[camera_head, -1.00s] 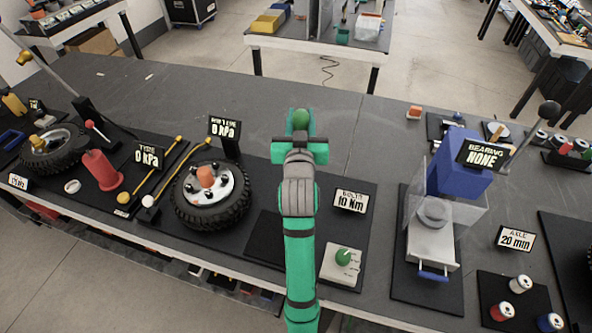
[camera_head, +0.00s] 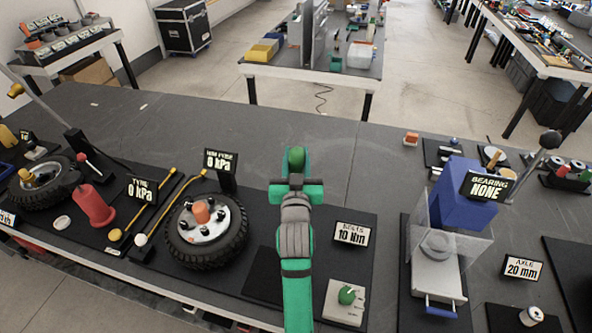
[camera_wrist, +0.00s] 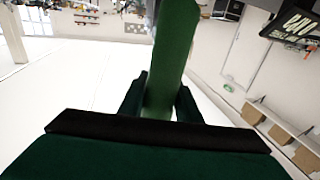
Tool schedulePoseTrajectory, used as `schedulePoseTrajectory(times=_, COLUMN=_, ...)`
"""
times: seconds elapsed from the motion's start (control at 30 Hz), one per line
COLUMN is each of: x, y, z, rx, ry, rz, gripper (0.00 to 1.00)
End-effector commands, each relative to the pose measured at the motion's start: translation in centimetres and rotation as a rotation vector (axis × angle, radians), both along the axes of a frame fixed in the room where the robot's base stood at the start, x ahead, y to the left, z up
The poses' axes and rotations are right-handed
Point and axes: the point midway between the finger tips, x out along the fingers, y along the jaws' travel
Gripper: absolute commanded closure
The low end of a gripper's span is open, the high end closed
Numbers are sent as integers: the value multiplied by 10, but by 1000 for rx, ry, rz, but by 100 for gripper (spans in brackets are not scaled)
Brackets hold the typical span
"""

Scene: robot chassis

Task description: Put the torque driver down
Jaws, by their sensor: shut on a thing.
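The torque driver shows as a green rounded handle (camera_head: 296,157) in the head view and as a long green cylinder (camera_wrist: 176,50) in the wrist view. My gripper (camera_head: 297,180) is shut on it, with dark fingers (camera_wrist: 160,98) on both sides. In the head view it appears over the back edge of the black mat (camera_head: 366,215) that bears the "BOLTS 10 Nm" sign (camera_head: 352,234). The driver's lower part is hidden by my gripper and arm. I cannot tell its height above the bench.
A wheel (camera_head: 240,235) with a tyre lies left of my arm. A pale box (camera_head: 330,308) with a green knob stands right of it. A press with a blue block (camera_head: 462,195) stands further right. The grey bench (camera_head: 330,145) behind the mat is clear.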

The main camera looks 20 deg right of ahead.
Motion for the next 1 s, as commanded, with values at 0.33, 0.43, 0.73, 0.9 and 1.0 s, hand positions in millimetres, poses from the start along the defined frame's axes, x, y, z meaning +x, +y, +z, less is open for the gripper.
schedulePoseTrajectory(times=0.33, x=4, y=3, z=-60, rx=20, ry=70, rz=4, gripper=100)
schedulePoseTrajectory(times=0.43, x=4, y=4, z=-62, rx=21, ry=74, rz=5, gripper=60)
schedulePoseTrajectory(times=0.73, x=3, y=2, z=-56, rx=19, ry=62, rz=3, gripper=51)
schedulePoseTrajectory(times=0.9, x=0, y=3, z=-55, rx=19, ry=59, rz=3, gripper=51)
schedulePoseTrajectory(times=1.0, x=-9, y=6, z=-55, rx=19, ry=58, rz=3, gripper=51)
